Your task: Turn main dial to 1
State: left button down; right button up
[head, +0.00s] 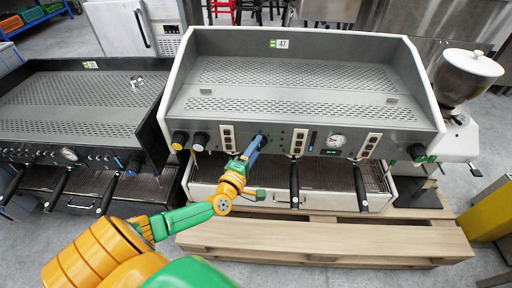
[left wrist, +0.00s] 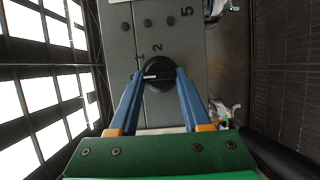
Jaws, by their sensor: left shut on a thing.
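The main dial (left wrist: 158,82) is a round black knob on a grey panel in the left wrist view. A white line on its face lies level and points left. My right gripper is not in view.
Other black knobs (head: 180,140) and a gauge (head: 336,141) sit on the same front panel. Black portafilter handles (head: 361,188) stick out below. A dark coffee machine (head: 85,95) stands left, a grinder (head: 462,80) right. A wooden pallet (head: 330,240) lies underneath.

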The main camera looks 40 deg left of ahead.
pick_arm(q)
jog(key=shift+d+r+m+g+y+p, duration=0.15)
jog(key=shift+m+g+p, duration=0.45)
jog(key=shift+m+p, duration=0.95)
jog(key=shift+r+m+g+y+p, duration=0.15)
jog(key=shift+m+g+p, duration=0.55)
jog(key=shift+p, duration=1.6)
jog(key=shift+d+r+m+g+y+p, duration=0.15)
jog(key=shift+m+g+p, duration=0.35)
jog(key=shift+m+p, duration=1.1)
jog(key=shift+a+f+n+p, duration=0.15)
jog(key=shift+f+n+p, duration=0.05)
jog(key=shift+n+p, duration=0.1)
jog(key=shift+c, duration=1.8)
grip_release()
jog(key=shift+r, duration=0.1)
